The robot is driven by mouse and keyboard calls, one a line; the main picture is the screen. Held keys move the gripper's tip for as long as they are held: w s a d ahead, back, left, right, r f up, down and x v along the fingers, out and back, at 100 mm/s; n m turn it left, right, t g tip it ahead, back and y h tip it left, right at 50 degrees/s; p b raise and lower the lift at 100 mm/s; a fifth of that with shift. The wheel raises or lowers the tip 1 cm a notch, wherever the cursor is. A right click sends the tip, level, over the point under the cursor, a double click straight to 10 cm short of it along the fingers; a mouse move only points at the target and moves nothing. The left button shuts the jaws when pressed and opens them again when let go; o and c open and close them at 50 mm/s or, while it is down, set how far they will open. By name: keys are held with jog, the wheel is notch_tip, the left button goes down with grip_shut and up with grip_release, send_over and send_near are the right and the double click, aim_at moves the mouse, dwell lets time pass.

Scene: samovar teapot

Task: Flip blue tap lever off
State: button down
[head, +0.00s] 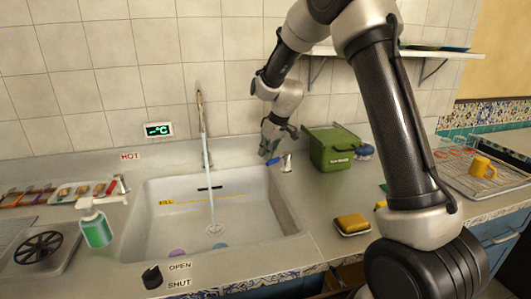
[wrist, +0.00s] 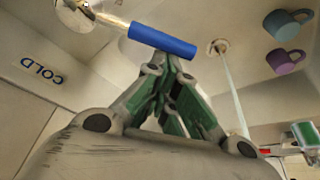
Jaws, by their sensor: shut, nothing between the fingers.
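The blue tap lever (head: 273,161) sticks out to the left from its chrome tap (head: 287,163) at the sink's back right corner. In the wrist view the blue lever (wrist: 162,40) runs from the chrome stem (wrist: 110,20) toward the drain. My gripper (head: 268,152) is shut and empty just above the lever; in the wrist view its fingertips (wrist: 172,60) meet the lever's edge near its middle. I cannot tell whether they touch. A COLD label (wrist: 42,70) lies beside the tap. Water runs from the spout (head: 204,125) into the sink (head: 285,215).
A green bin (head: 332,148) stands close to the right of the tap. A HOT tap (head: 122,184) and soap bottle (head: 95,228) are on the left. A teal mug (wrist: 285,25) and purple mug (wrist: 284,61) lie in the sink. A yellow sponge (head: 352,222) sits right of it.

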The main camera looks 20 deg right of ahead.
jog(key=s+n, duration=0.1)
jog(key=s+d+n, duration=0.1)
jog(key=shift+n+g+y, duration=0.3)
jog(key=shift+n, duration=0.1)
jog(key=s+d+n+g+y, duration=0.1)
jog(key=s+d+n+g, duration=0.1)
jog(key=s+d+n, duration=0.2)
jog(key=shift+d+n, duration=0.65)
jog(key=shift+n, duration=0.75)
